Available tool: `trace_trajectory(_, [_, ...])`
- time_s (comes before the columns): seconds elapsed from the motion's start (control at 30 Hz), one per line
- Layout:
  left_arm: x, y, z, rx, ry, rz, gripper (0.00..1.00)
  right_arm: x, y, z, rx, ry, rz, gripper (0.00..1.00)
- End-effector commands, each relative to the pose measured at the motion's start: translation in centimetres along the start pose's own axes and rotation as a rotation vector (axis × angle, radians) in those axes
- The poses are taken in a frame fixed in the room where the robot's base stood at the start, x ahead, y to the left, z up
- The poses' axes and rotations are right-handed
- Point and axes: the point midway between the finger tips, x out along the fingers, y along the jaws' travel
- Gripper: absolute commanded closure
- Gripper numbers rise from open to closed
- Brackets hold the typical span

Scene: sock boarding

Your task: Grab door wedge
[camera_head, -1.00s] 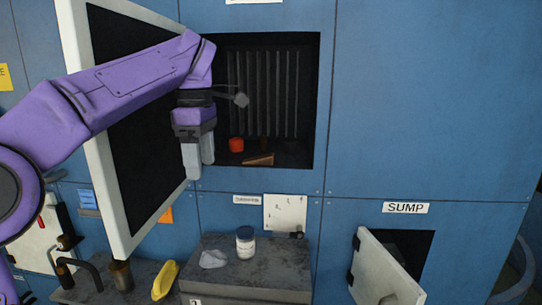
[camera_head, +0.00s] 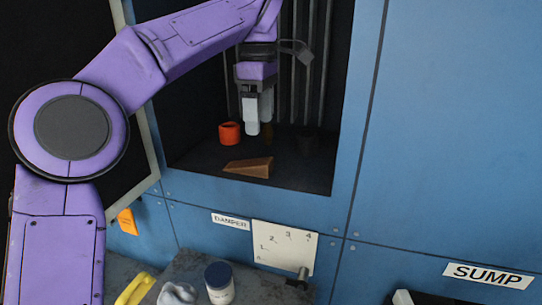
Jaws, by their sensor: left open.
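A brown door wedge (camera_head: 249,167) lies on the floor of the dark open compartment, near its front edge. My left gripper (camera_head: 259,118) is inside the compartment, pointing down, above and behind the wedge in the picture, apart from it. Its grey fingers look close together from this angle and hold nothing that I can see. My right gripper is not in view.
An orange-red ring-like cup (camera_head: 230,133) stands just left of my fingers. The compartment's open door (camera_head: 146,150) is at the left. Below are a jar (camera_head: 219,284), a grey cloth-like lump (camera_head: 176,293) and a yellow object (camera_head: 135,289).

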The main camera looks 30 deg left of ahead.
Motion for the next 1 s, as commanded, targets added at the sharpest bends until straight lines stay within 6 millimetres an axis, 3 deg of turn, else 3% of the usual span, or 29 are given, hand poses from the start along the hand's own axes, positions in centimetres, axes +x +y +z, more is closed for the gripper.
trace_trajectory(0.17, [2.8, -0.6, -0.2, 0.001, -0.004, 0.001, 0.28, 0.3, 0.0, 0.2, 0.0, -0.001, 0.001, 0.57])
trace_trajectory(0.6, [9.5, 0.6, 0.5, -0.003, -0.001, -0.003, 0.28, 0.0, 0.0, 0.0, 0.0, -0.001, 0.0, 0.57])
trace_trajectory(0.87, [10.4, 0.6, 0.4, -0.006, -0.002, 0.001, 0.28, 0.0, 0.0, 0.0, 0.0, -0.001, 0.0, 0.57])
trace_trajectory(0.9, [10.4, 0.6, 0.4, -0.006, -0.002, 0.001, 0.31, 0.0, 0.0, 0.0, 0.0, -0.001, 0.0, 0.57])
trace_trajectory(1.0, [10.4, 0.6, 0.4, -0.007, -0.002, 0.001, 0.63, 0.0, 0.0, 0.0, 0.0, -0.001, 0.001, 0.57])
